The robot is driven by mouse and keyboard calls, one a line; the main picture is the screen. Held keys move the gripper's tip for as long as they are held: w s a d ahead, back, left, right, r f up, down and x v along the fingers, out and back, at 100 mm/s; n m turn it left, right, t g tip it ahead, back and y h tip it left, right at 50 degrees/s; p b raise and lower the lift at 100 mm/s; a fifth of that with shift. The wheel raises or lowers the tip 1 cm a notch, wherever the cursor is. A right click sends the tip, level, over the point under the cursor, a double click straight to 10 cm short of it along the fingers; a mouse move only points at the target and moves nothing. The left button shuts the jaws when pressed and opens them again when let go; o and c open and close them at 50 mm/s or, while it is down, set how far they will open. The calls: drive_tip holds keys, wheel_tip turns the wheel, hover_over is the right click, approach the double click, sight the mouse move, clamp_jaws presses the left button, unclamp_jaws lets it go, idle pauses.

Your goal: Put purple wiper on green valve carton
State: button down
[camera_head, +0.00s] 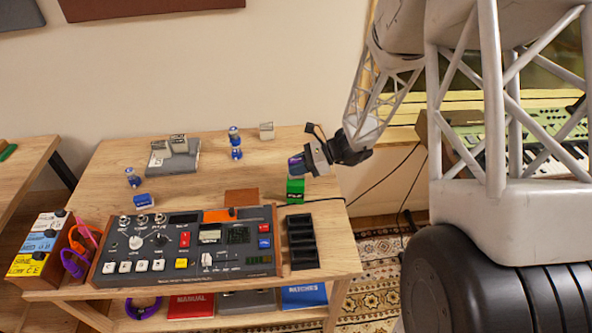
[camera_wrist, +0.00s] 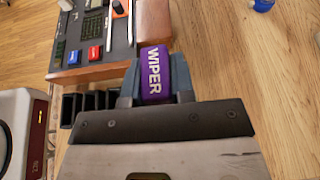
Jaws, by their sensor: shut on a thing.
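My gripper (camera_head: 308,162) is shut on the purple wiper (camera_head: 295,164), a small block. In the wrist view the wiper (camera_wrist: 154,72) sits between the two grey fingers, its white WIPER lettering facing the camera. The green valve carton (camera_head: 295,188) stands upright on the wooden table, near its right edge. In the head view my gripper and the wiper appear just above the carton, with a small gap between wiper and carton top. The carton does not show in the wrist view, probably hidden behind the wiper and gripper.
A control panel (camera_head: 185,245) fills the table's front, with a black compartment tray (camera_head: 302,243) at its right.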

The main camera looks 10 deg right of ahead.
drive_tip(key=shift+f, duration=0.9)
drive_tip(key=shift+f, duration=0.1)
drive_tip(key=c, duration=1)
unclamp_jaws()
drive_tip(key=shift+o, duration=0.2)
drive_tip(key=v, duration=1.2)
